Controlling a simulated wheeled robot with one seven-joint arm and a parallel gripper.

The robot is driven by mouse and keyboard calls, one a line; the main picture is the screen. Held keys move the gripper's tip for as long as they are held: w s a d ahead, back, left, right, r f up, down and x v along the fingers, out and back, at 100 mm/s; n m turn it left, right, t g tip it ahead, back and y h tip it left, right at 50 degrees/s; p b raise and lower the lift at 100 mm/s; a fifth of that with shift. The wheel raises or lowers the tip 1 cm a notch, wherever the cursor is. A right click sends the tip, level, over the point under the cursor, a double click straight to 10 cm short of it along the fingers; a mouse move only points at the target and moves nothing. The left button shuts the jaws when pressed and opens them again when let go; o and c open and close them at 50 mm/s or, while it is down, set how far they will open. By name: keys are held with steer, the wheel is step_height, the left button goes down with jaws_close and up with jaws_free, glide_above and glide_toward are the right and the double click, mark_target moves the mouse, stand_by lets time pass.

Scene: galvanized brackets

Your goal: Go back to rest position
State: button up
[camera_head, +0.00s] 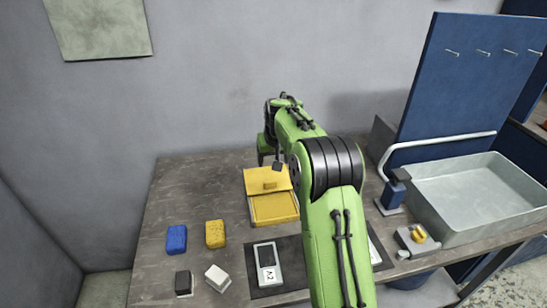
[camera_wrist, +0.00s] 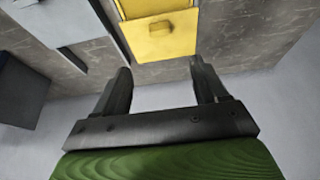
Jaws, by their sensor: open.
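My arm reaches over the table, and its green links cross the middle of the head view. My gripper (camera_head: 270,158) is near the back of the table, behind a yellow box (camera_head: 274,209) whose lid (camera_head: 268,180) is raised. In the wrist view my gripper (camera_wrist: 162,75) has its two dark fingers wide apart with nothing between them. The yellow box (camera_wrist: 160,38) lies beyond the fingertips, apart from them as far as I can tell. Part of the gripper is hidden by my arm in the head view.
A blue block (camera_head: 176,239), a yellow block (camera_head: 215,234), and small black (camera_head: 183,283) and white (camera_head: 217,278) pieces lie left. A device marked A2 (camera_head: 267,265) lies on a dark mat. A grey basin (camera_head: 475,195) and blue panel (camera_head: 455,85) stand right. The table's back left is clear.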

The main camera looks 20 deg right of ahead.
steer(key=s+a+r+n, duration=0.1)
steer(key=s+a+r, duration=0.3)
steer(key=s+r, duration=0.3)
steer(key=s+a+r, duration=0.4)
steer(key=s, duration=0.5)
steer(key=s+a+f, duration=0.1)
steer(key=s+f, duration=0.1)
steer(key=s, duration=0.9)
steer(key=s+a+f+n+t+y, duration=0.1)
steer(key=s+a, duration=0.1)
steer(key=s, duration=0.9)
steer(key=shift+s+a+f, duration=0.25)
steer(key=shift+s+f, duration=0.05)
steer(key=shift+f, duration=0.05)
